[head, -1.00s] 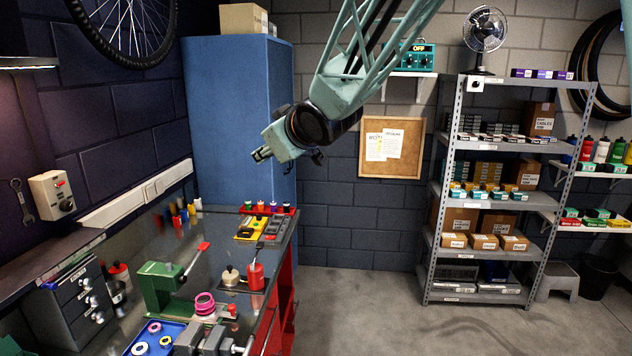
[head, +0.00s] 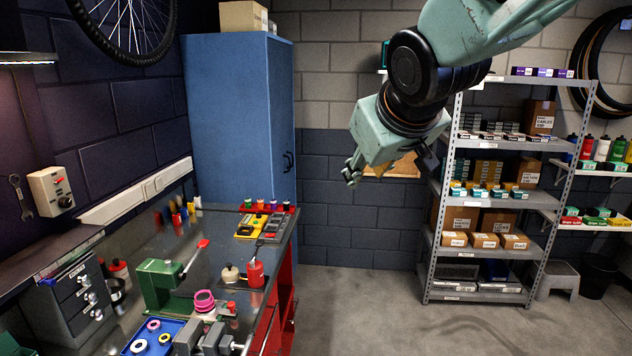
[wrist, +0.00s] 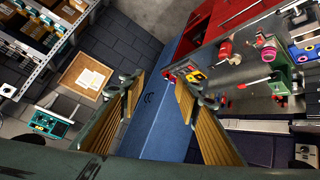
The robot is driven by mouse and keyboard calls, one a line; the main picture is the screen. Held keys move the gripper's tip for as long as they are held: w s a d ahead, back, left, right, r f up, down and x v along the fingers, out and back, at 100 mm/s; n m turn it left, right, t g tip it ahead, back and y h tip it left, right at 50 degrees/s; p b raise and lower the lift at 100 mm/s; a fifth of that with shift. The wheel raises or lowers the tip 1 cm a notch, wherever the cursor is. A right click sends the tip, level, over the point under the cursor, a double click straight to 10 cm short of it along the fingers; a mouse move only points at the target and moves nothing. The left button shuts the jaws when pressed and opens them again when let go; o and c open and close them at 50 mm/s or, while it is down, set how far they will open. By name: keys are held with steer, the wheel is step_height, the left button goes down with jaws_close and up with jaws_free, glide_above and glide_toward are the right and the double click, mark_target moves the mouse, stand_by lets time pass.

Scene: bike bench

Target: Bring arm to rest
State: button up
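My gripper (head: 388,178) hangs in the air in the middle of the head view, between the blue cabinet and the grey shelf rack, in front of the back wall. It is clear of the bench and holds nothing.
The workbench (head: 210,250) on the left carries a green press (head: 160,285), a blue tray (head: 152,338) and a red bottle (head: 256,274). The blue cabinet (head: 235,120) stands behind it. The loaded shelf rack (head: 480,240) is at right. Open floor (head: 370,310) lies between bench and rack.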

steer(key=s+d+f+m+g, duration=0.1)
steer(key=s+d+f+g, duration=0.1)
steer(key=s, duration=1.1)
steer(key=s+d+f+m+g+b, duration=0.1)
steer(key=s+d+f, duration=0.4)
steer(key=s, duration=0.8)
steer(key=s+d+f+m+g+h, duration=0.1)
steer(key=s+d+f+m+g, duration=0.1)
steer(key=s, duration=1.2)
step_height(320, 180, down, 3)
steer(key=shift+d+r+m+g, duration=0.2)
steer(key=shift+d+m+g, duration=0.2)
steer(key=shift+d+m, duration=0.25)
steer(key=shift+w, duration=0.1)
steer(key=shift+c, duration=0.4)
steer(key=shift+c, duration=1.1)
steer(key=shift+a, duration=0.15)
